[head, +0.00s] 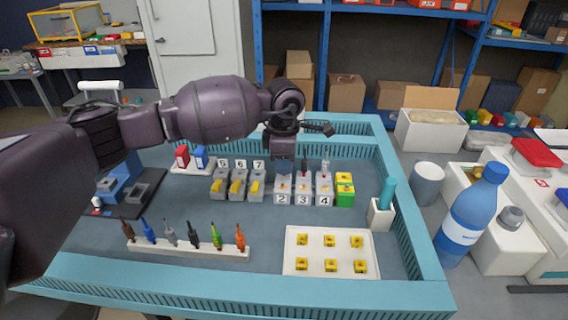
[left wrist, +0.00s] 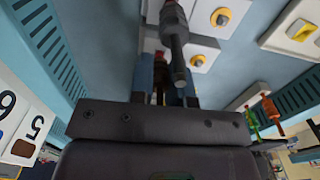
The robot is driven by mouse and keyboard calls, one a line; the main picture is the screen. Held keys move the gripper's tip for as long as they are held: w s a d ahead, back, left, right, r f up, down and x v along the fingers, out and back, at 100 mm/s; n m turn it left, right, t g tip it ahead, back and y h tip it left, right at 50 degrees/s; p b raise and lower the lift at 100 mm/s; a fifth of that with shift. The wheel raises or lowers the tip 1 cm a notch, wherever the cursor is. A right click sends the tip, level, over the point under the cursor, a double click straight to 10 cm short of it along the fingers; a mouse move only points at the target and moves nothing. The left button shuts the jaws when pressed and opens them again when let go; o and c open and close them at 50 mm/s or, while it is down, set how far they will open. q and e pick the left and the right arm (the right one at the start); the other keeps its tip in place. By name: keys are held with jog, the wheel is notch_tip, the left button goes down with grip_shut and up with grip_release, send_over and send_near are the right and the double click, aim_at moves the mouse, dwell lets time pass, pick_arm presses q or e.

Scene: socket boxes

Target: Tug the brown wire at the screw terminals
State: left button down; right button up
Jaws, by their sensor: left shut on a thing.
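My left gripper (head: 284,166) points down over the grey terminal block marked 2 (head: 282,197). It is shut on a thin piece, mostly hidden by the fingers. In the left wrist view the fingers (left wrist: 174,85) close around a dark reddish-brown bit (left wrist: 158,70), which looks like the brown wire; its lower end is hidden. Terminal block 3 (head: 303,198) and terminal block 4 (head: 324,198) stand to the right, with upright pieces in their tops. A dark grey rod-like piece (left wrist: 177,48) rises close beside the fingers in the left wrist view. My right gripper is not in view.
A green-yellow block (head: 344,194) stands right of block 4. Blocks 5, 6 and 7 (head: 238,189) stand left. A white rack (head: 190,249) of several coloured pieces and a white tray (head: 292,262) of yellow parts are in front. The teal rim (head: 416,225) bounds the table.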

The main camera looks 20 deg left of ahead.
pick_arm(q)
jog(key=shift+s+f, duration=0.15)
jog(key=shift+f, duration=0.1)
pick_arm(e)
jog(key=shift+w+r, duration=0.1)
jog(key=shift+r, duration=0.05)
pick_arm(q)
jog(key=shift+a+r, duration=0.1)
dwell(0.7)
jog(key=shift+w+r+p, duration=0.25)
jog(key=shift+r+p, duration=0.1)
jog(key=shift+r, duration=0.15)
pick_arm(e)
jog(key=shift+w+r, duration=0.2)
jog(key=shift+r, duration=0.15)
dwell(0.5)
pick_arm(q)
jog(key=shift+f, duration=0.1)
jog(key=c, duration=0.6)
grip_release()
jog(key=shift+s+f, duration=0.1)
jog(key=shift+f, duration=0.1)
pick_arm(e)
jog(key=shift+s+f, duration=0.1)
